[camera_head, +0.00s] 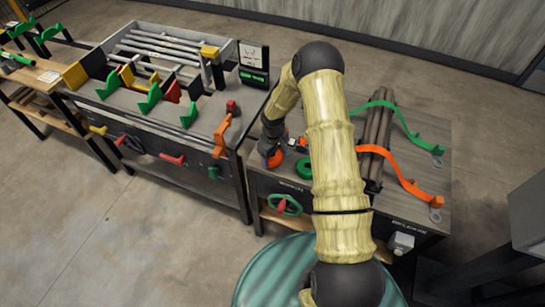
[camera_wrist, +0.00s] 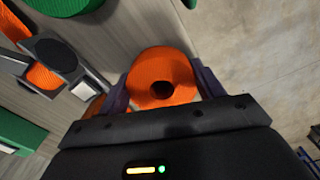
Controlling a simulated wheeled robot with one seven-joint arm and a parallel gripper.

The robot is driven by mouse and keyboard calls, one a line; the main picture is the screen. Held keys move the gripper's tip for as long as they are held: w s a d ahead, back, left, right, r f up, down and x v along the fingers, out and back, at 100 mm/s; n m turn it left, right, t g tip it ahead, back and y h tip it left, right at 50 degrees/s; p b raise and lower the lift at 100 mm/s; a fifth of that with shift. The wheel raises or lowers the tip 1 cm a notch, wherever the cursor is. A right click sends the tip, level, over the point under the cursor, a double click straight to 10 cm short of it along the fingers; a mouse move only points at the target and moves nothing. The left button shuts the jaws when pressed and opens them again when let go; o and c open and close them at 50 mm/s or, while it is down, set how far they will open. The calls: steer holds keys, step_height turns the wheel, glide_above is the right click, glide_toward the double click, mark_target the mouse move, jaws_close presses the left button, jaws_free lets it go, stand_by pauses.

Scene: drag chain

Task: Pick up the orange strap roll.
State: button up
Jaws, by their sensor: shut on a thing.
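The orange strap roll (camera_wrist: 162,78) is a round orange coil with a dark hole in its middle. In the wrist view it sits between the two fingers of my gripper (camera_wrist: 160,90), which is shut on it. In the head view the orange roll (camera_head: 273,158) shows at the end of my arm, near the left edge of the right-hand table. Whether it touches the tabletop is hard to tell.
A green roll (camera_head: 305,169) lies just right of my gripper. A ratchet buckle (camera_wrist: 57,55) with orange strap lies close by. Dark pipes (camera_head: 376,140) under green and orange straps (camera_head: 402,172) occupy the table's middle. A workbench (camera_head: 180,130) with colored clamps stands left.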

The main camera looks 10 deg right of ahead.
step_height(320, 180, up, 9)
steer(key=b, duration=0.1)
steer(key=shift+r+b, duration=0.2)
steer(key=shift+b, duration=0.1)
steer(key=shift+r, duration=0.1)
stand_by(0.3)
